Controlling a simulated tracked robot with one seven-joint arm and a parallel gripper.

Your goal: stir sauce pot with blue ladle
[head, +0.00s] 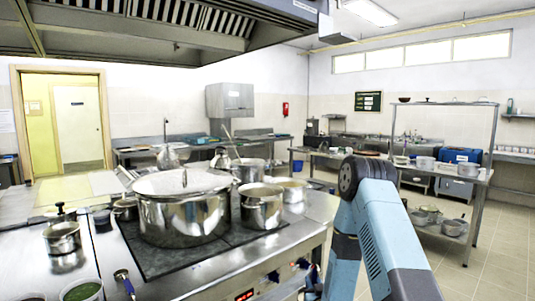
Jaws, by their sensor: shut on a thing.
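Only part of my arm shows at the right; my gripper is not visible. A blue-handled utensil (124,281) stands at the lower left, cut off by the bottom edge; I cannot tell if it is the blue ladle. A steel pot (262,211) with brownish contents stands on the stove, right of the large stockpot (184,218). Another pot (293,192) with light brown contents stands behind it to the right. I cannot tell which is the sauce pot. A pot (248,173) behind them has a long pale handle rising near it.
A lidded small pot (62,237) and a container of green contents (82,291) stand at the left. The stove front (250,285) has knobs. A metal shelf table (470,180) with pots stands at the right. An extractor hood (170,35) hangs above.

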